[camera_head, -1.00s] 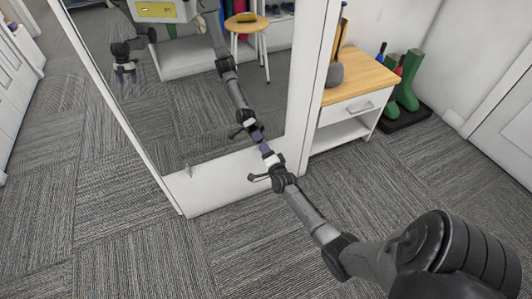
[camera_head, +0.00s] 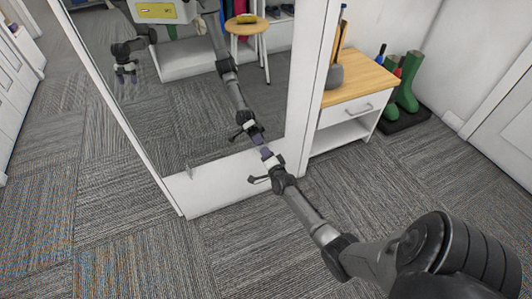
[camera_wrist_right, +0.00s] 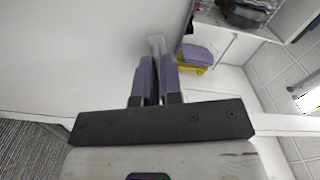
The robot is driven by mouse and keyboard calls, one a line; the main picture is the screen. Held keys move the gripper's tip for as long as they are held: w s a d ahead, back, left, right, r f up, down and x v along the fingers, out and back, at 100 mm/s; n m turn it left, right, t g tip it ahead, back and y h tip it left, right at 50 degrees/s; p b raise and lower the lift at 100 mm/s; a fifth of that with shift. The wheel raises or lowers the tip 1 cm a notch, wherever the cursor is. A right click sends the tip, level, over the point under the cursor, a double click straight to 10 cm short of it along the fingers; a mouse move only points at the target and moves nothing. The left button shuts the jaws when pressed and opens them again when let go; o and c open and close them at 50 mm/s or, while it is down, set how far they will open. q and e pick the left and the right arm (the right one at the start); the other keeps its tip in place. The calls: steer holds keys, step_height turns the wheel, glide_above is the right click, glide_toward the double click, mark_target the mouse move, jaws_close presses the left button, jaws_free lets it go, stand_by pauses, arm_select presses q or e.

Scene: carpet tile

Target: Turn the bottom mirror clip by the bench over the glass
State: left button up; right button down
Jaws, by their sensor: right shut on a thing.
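The tall mirror (camera_head: 200,130) has a white frame, and its glass reflects the room and my arms. My right gripper (camera_head: 265,153) is at the bottom rail (camera_head: 225,185), near the corner on the bench side. In the right wrist view its purple fingers (camera_wrist_right: 157,80) are shut on a small grey clip (camera_wrist_right: 157,44), whose end shows beyond the fingertips. The fingers hide most of the clip, so its exact angle cannot be told. Another small clip (camera_head: 189,172) stands at the left of the bottom rail. My left gripper shows only as a reflection.
The bench (camera_head: 360,80) has a wooden top and a drawer and stands right of the mirror. Green boots (camera_head: 407,90) stand on a dark mat beyond it. A purple and yellow object (camera_wrist_right: 195,57) shows in the right wrist view. The carpet left of my right arm is clear.

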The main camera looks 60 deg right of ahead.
steer(key=n+p, duration=0.6)
steer(key=n, duration=0.7)
steer(key=shift+n, duration=0.4)
stand_by(0.4)
steer(key=c, duration=1.3)
jaws_free()
steer(key=shift+c, duration=0.2)
steer(key=shift+o, duration=0.3)
